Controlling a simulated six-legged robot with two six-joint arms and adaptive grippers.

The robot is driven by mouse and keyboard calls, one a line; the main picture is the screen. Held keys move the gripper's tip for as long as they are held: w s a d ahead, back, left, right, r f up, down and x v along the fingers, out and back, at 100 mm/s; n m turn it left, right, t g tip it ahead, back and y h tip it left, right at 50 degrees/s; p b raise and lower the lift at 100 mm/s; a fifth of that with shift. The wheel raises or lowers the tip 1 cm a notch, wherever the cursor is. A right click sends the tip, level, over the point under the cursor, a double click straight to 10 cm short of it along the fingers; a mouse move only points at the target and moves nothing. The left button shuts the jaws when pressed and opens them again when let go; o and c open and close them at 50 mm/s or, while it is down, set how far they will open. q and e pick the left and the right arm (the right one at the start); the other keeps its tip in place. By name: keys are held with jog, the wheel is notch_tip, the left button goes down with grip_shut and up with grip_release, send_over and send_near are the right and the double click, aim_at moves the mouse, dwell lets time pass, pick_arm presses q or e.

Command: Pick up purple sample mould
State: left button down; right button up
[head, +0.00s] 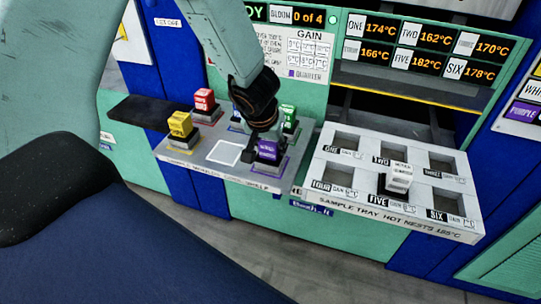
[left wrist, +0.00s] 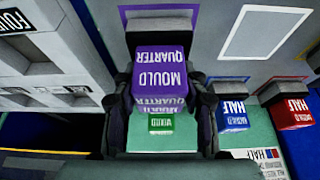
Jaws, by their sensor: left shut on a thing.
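The purple sample mould (head: 267,152), a block marked MOULD QUARTER, is at the right front of the grey mould shelf (head: 196,150), by its purple outline. My left gripper (head: 262,139) comes down on it from above. In the left wrist view the purple mould (left wrist: 160,78) is between the two fingers, which are shut on its sides. A purple outline on the shelf shows beyond it. I cannot tell whether the mould still touches the shelf. My right gripper is not in view.
Yellow (head: 180,124), red (head: 204,100) and green (head: 289,117) moulds stand nearby on the shelf. A blue mould (left wrist: 232,108) shows in the wrist view. To the right, a white sample tray (head: 335,191) has several nests; a white-topped block (head: 398,177) stands near FIVE.

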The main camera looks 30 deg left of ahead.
pick_arm(q)
jog(key=shift+w+r, duration=0.1)
jog(key=shift+r, duration=0.05)
jog(key=shift+r+p, duration=0.65)
jog(key=shift+p, duration=0.1)
notch_tip(320, 180, up, 8)
jog(key=p, duration=0.7)
jog(key=shift+r, duration=0.35)
